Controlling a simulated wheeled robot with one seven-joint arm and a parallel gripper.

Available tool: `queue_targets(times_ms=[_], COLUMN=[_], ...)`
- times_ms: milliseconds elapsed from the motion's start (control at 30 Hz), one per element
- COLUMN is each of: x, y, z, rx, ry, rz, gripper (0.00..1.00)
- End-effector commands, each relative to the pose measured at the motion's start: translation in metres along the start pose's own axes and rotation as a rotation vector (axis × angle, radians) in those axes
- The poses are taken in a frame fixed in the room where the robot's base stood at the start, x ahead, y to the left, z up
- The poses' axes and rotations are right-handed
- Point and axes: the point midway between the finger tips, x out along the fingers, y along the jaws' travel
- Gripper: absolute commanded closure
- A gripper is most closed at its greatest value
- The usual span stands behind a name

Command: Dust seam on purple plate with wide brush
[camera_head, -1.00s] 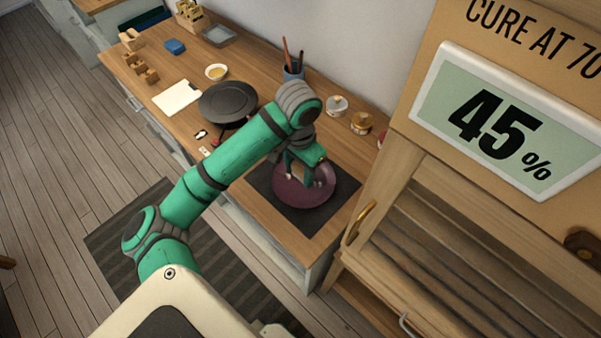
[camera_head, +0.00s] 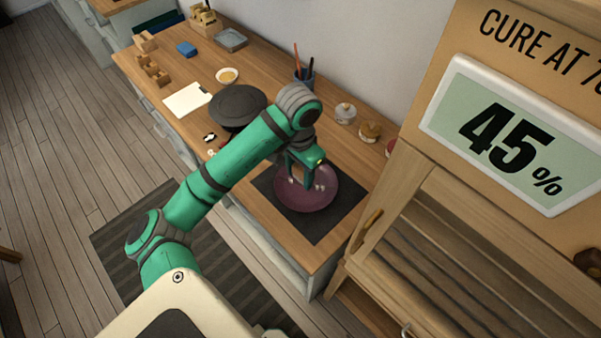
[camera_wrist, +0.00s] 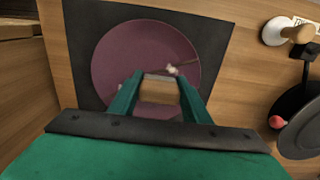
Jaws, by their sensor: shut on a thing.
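The purple plate (camera_head: 309,203) lies on a dark mat on the wooden bench; it also fills the upper middle of the wrist view (camera_wrist: 120,55). A thin dark line, seemingly the seam (camera_wrist: 186,65), runs from the plate's right side inward and ends at a small pale spot. My gripper (camera_head: 306,181) points down over the plate. In the wrist view my gripper (camera_wrist: 159,80) is shut on a wide tan block with a grey band, seemingly the wide brush (camera_wrist: 163,92). Its bristles are hidden, and I cannot tell whether it touches the plate.
The dark mat (camera_head: 325,223) surrounds the plate. A black round pan-like thing (camera_head: 238,103) stands to the left, and a cup of tools (camera_head: 304,79) behind. Small jars (camera_head: 370,131) line the back edge. A wooden cabinet (camera_head: 410,195) with a 45% display stands close on the right.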

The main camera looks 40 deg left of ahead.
Motion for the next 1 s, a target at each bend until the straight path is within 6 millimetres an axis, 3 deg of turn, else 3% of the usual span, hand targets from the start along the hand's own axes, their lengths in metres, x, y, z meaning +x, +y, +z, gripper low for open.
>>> queue_targets(times_ms=[633, 1000], x=[-0.019, -0.050], y=[-0.001, -0.001], z=[0.001, 0.000], rx=[-0.002, 0.000], ry=[-0.002, -0.002], rz=[-0.002, -0.002], gripper=[0.75, 0.75])
